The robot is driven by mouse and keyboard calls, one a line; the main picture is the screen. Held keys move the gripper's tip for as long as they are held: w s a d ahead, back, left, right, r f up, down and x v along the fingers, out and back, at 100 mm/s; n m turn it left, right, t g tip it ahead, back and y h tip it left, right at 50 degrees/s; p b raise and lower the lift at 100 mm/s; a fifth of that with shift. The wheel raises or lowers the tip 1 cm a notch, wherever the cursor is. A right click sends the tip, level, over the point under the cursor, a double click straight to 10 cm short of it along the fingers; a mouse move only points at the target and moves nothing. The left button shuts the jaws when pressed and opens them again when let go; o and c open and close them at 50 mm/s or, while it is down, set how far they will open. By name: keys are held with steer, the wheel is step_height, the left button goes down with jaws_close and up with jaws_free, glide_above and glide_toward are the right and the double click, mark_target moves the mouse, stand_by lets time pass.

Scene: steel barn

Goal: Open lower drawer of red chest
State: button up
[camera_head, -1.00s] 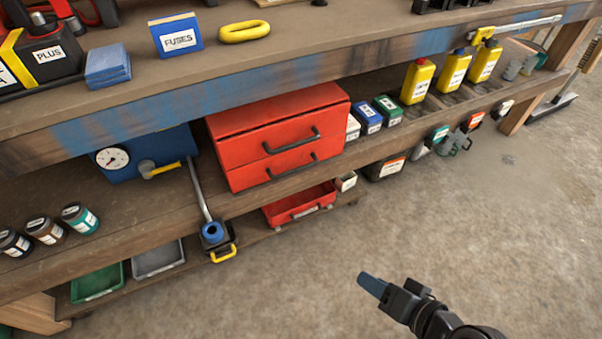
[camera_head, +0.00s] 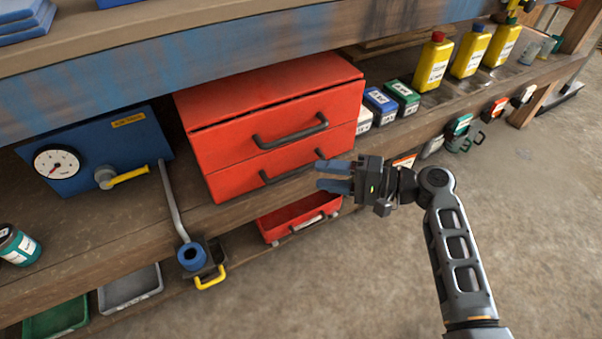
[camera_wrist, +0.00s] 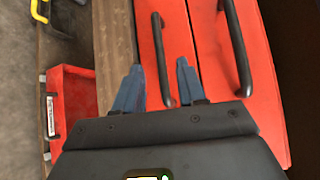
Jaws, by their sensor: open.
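The red chest (camera_head: 262,82) stands on the middle shelf of the bench, with two drawers, each with a black bar handle. Both drawers look shut. The upper drawer's handle (camera_head: 291,131) is in full view; the lower drawer's handle (camera_head: 288,172) is partly hidden by my fingers at its right end. My gripper (camera_head: 325,176) is open and empty, in front of the lower drawer's right part. In the wrist view, the lower handle (camera_wrist: 161,60) runs between the lines of my two blue fingertips (camera_wrist: 160,80); I cannot tell whether they touch it.
A red tray (camera_head: 298,217) sits on the low shelf beneath the chest. A blue box with a gauge (camera_head: 95,150) and a grey lever with a blue collar (camera_head: 180,225) stand left. Small boxes (camera_head: 381,106) stand close right. Floor in front is clear.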

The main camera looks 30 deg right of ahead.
mark_target(300, 172)
steer(key=b+x, duration=0.1)
steer(key=x, duration=0.5)
jaws_close()
stand_by(0.3)
